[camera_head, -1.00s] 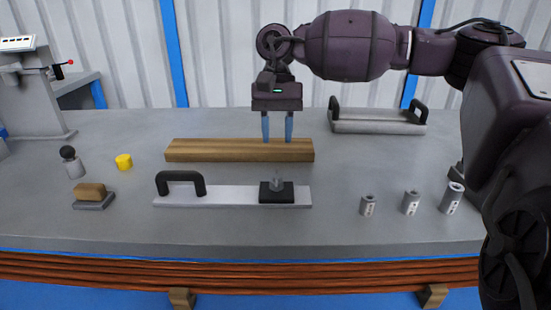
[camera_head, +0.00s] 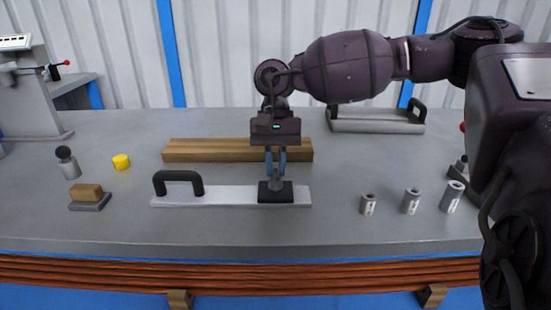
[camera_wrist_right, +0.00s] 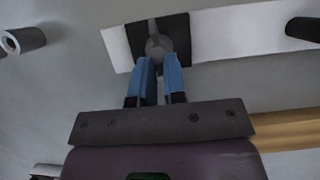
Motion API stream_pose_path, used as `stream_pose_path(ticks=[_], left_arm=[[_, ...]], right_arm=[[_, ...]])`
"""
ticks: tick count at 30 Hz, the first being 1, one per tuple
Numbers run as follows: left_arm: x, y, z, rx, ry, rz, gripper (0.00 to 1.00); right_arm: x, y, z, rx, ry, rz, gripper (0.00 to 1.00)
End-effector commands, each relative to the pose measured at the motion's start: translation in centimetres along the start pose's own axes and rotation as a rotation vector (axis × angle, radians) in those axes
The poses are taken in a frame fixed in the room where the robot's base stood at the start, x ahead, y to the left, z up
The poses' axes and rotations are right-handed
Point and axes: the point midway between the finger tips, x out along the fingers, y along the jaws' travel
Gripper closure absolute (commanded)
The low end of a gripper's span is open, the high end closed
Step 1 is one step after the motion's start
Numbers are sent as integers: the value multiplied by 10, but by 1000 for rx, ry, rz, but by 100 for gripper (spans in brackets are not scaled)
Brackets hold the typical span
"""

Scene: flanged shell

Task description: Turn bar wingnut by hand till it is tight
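The bar wingnut (camera_head: 276,183) is a small grey metal piece on a black block (camera_head: 291,195) at the right end of a flat light metal bar (camera_head: 225,196). In the right wrist view the wingnut (camera_wrist_right: 157,46) shows a round body and a thin wing pointing up the picture. My right gripper (camera_head: 276,172) points down just above and behind the wingnut. Its blue fingers (camera_wrist_right: 159,64) stand a small gap apart, tips close to the wingnut; contact cannot be made out. My left gripper is not in view.
A black handle (camera_head: 179,182) rises from the bar's left end. A wooden beam (camera_head: 205,150) lies behind. Several grey cylinders, one of them here (camera_head: 411,201), stand at right. The front of the table is clear.

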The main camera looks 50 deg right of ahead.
Motion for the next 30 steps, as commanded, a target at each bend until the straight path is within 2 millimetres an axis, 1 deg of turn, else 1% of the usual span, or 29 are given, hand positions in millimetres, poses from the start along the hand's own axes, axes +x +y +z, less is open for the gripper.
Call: stream_pose_path(ticks=[1, 2, 11, 16, 19, 23, 30], left_arm=[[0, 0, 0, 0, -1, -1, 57], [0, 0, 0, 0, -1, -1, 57], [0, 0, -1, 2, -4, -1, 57], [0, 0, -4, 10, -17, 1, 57], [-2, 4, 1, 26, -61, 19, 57], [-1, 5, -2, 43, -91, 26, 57], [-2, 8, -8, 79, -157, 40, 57]], right_arm=[[0, 0, 0, 0, 0, 0, 98], [0, 0, 0, 0, 0, 0, 100], [0, 0, 0, 12, -1, -5, 100], [-2, 2, 2, 62, -1, -30, 100], [-4, 3, 2, 116, -2, -53, 100], [-6, 5, 4, 207, -1, -94, 100], [-5, 9, 6, 415, -2, -180, 100]])
